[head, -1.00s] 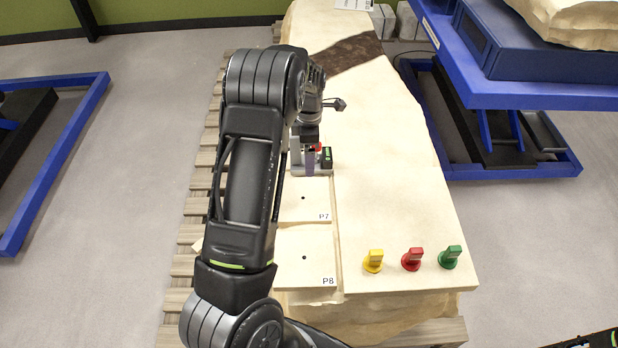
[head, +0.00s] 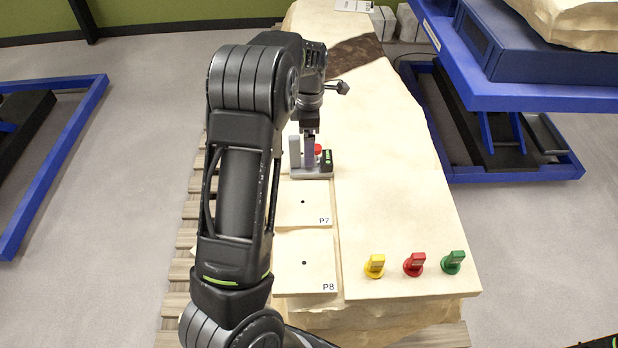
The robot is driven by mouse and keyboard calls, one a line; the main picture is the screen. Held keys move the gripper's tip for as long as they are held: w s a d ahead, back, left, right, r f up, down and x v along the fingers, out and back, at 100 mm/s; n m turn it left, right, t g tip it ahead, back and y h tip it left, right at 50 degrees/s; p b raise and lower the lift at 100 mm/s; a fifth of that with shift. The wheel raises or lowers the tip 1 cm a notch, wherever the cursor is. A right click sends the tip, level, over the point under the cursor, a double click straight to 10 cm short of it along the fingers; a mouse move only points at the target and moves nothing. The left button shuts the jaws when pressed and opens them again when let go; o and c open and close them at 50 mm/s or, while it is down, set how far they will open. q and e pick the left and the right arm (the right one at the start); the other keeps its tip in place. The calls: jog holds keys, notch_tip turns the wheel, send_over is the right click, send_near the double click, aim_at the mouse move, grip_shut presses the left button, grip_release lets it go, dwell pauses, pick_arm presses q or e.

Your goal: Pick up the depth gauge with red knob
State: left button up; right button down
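The depth gauge (head: 325,168) stands on the pale slab, just beyond the panel marked P7. It has a grey base, a grey upright block, a red knob and a small black box with green marks. My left gripper (head: 310,158) points down at the gauge, its fingers between the grey block and the red knob. The fingers overlap in this view, so their gap and any contact are hidden. My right gripper is not in view; only a bit of my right arm shows at the bottom right corner.
Panels P7 (head: 290,212) and P8 (head: 290,280) lie nearer than the gauge. A blue lift table (head: 530,95) is at the right. The slab's middle right is clear.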

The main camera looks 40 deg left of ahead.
aim_at(295, 148)
pick_arm(q)
jog(key=a+f+m+b, duration=0.1)
jog(key=m+b, duration=0.1)
jog(key=b, duration=0.1)
jog(key=a+f+m+t+y+b, duration=0.1)
jog(key=f+m+b, duration=0.1)
jog(key=m+b, duration=0.1)
jog(key=s+a+f+m+t+y+b, duration=0.1)
jog(key=f+m+b, duration=0.1)
jog(key=m+b, duration=0.1)
jog(key=shift+s+a+b, duration=0.1)
jog(key=shift+a+b, duration=0.1)
jog(key=shift+b, duration=0.5)
jog(key=c, duration=0.7)
jog(key=m+b, duration=0.2)
jog(key=m+t+y+b, duration=0.1)
jog(key=m+b, duration=0.1)
jog(key=m, duration=0.1)
jog(key=a+m+t+b, duration=0.1)
jog(key=m+b, duration=0.1)
jog(key=shift+r+m+y, duration=0.35)
jog(key=shift+m+y, duration=0.05)
jog(key=shift+w+r+m+t+b, duration=0.2)
jog(key=shift+r+m+t+b, duration=0.15)
jog(key=shift+m+t, duration=0.25)
jog(key=shift+w+r+m, duration=0.1)
jog(key=shift+r+m, duration=0.2)
jog(key=shift+m, duration=0.1)
jog(key=shift+f, duration=0.1)
jog(key=shift+x, duration=1.25)
